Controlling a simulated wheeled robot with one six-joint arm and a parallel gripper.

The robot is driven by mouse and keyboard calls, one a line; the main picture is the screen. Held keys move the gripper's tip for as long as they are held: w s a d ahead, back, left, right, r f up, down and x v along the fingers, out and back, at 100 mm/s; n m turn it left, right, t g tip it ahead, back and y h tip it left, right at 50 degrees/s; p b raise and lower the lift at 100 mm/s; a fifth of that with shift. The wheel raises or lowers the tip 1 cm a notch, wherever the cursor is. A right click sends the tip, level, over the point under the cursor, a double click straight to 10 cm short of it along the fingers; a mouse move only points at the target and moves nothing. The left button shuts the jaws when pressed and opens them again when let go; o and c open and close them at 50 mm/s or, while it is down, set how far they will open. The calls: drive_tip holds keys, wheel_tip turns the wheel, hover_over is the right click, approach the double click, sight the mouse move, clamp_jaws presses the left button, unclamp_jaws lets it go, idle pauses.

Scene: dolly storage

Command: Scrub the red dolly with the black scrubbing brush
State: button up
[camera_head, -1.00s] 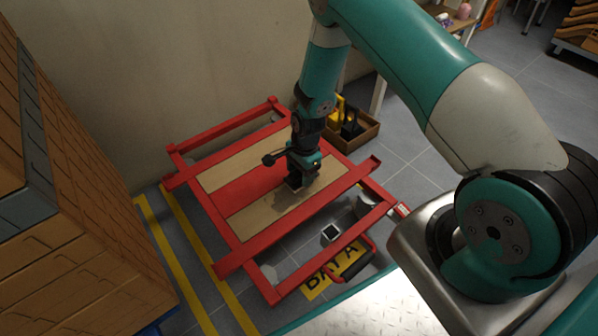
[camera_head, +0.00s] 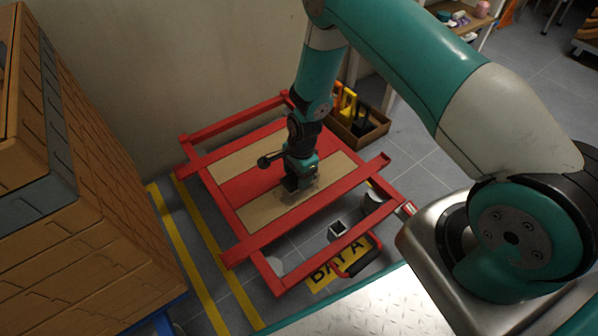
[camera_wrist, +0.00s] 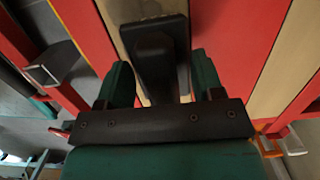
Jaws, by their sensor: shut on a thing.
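The red dolly (camera_head: 240,254) lies on the floor against the wall, with a red frame and a deck of light wood and red strips. In the wrist view its red deck (camera_wrist: 235,40) fills most of the picture. My gripper (camera_head: 297,185) points down over the middle of the deck. In the wrist view my gripper (camera_wrist: 160,88) is shut on the black scrubbing brush (camera_wrist: 155,50), which lies over a wooden strip. The brush looks to be at or close to the deck; contact cannot be told. Its underside is hidden.
Stacked brown crates (camera_head: 90,230) stand at the left beside yellow floor lines. A wooden box (camera_head: 362,128) with yellow and black items sits behind the dolly. Open tiled floor (camera_head: 440,165) is at the right.

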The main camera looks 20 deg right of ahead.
sight(284, 186)
drive_tip(key=shift+f+b, duration=0.35)
drive_tip(key=shift+f, duration=0.2)
idle(0.5)
drive_tip(key=shift+p, duration=0.3)
idle(0.6)
drive_tip(key=shift+s+a+p, duration=0.15)
drive_tip(key=shift+s+a, duration=0.05)
drive_tip(key=shift+a, duration=0.9)
drive_tip(key=shift+s+a+p, duration=0.15)
drive_tip(key=shift+s+a, duration=0.05)
drive_tip(key=shift+a, duration=0.85)
drive_tip(key=shift+w+d+p, duration=0.15)
drive_tip(key=shift+w+d, duration=0.05)
drive_tip(key=shift+d, duration=0.95)
drive_tip(key=shift+w+d+p, duration=0.15)
drive_tip(key=shift+w+d, duration=0.05)
drive_tip(key=shift+d, duration=0.9)
